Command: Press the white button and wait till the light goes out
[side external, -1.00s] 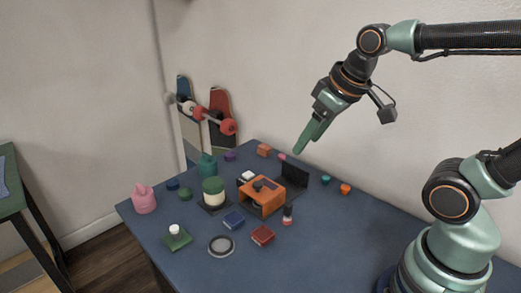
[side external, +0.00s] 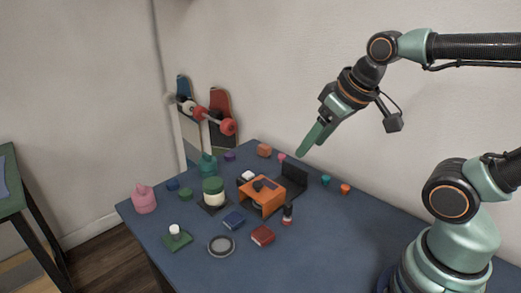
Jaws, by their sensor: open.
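A white rounded knob (side external: 174,230) stands on a small green square base (side external: 177,241) near the table's front left; I cannot tell whether it is the button or the light. A small white piece (side external: 247,176) sits behind the orange box, partly hidden, and its kind is unclear. No clearly lit lamp shows. My gripper (side external: 304,149) is open and empty, pointing down and left. It is in the air above the back of the table, well apart from both white things.
The orange box-like stand (side external: 262,198), a black upright panel (side external: 294,176) and a green-and-cream jar (side external: 213,192) fill the middle. The table's right front is clear.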

